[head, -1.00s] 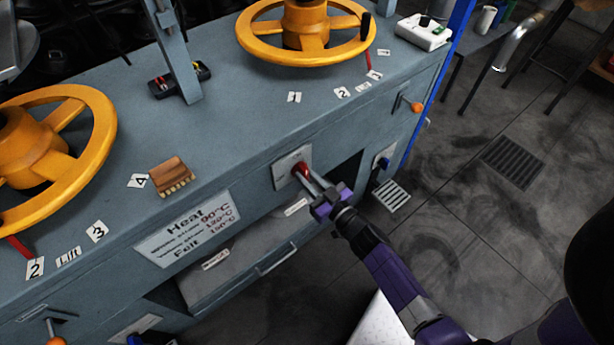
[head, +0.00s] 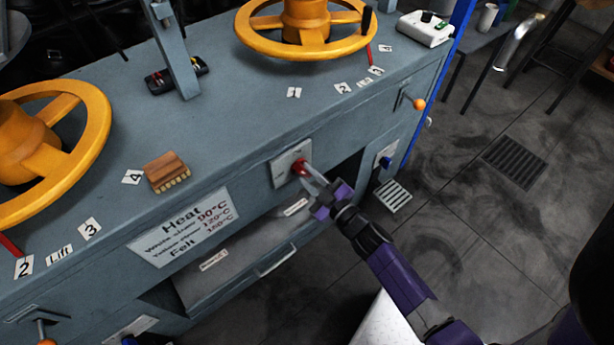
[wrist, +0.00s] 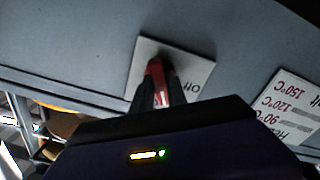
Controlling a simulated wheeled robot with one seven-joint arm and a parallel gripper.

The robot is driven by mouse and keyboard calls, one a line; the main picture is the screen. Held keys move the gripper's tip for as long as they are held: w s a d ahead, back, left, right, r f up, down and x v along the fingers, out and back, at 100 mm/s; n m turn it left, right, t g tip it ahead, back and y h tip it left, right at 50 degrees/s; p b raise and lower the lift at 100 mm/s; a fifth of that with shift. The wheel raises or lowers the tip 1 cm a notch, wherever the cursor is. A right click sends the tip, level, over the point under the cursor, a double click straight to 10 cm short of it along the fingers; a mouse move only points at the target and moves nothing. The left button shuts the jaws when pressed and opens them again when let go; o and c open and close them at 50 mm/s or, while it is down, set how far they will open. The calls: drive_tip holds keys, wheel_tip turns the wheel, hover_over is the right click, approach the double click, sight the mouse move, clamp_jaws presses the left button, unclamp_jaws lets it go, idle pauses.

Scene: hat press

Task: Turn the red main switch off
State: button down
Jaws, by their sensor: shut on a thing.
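The red main switch (head: 301,167) sits on a light square plate (head: 284,170) on the front face of the blue-grey press. My gripper (head: 312,178) reaches it from the lower right and is shut on it. In the wrist view the red switch (wrist: 156,80) shows between the two dark fingers of my gripper (wrist: 155,92), in front of the plate (wrist: 195,62). Part of the plate's lettering shows beside the switch; the rest is hidden by the fingers. The switch's exact turn angle is hard to tell.
A heat label (head: 183,228) is left of the switch, with a drawer (head: 240,262) below. Yellow handwheels (head: 300,45) and a wooden brush (head: 167,172) are on top of the press. A blue knob (head: 386,162) is to the right.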

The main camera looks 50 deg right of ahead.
drive_tip(key=n+b, duration=0.2)
drive_tip(key=n, duration=0.3)
drive_tip(key=shift+f+n, duration=0.1)
drive_tip(key=shift+n, duration=0.2)
drive_tip(key=n+b, duration=0.3)
drive_tip(key=n, duration=0.2)
drive_tip(key=shift+n, duration=0.4)
drive_tip(key=c, duration=1.3)
unclamp_jaws()
drive_tip(key=shift+s, duration=0.1)
drive_tip(key=b+v, duration=0.1)
drive_tip(key=v, duration=0.6)
drive_tip(key=shift+s+a, duration=0.15)
drive_tip(key=shift+s, duration=0.15)
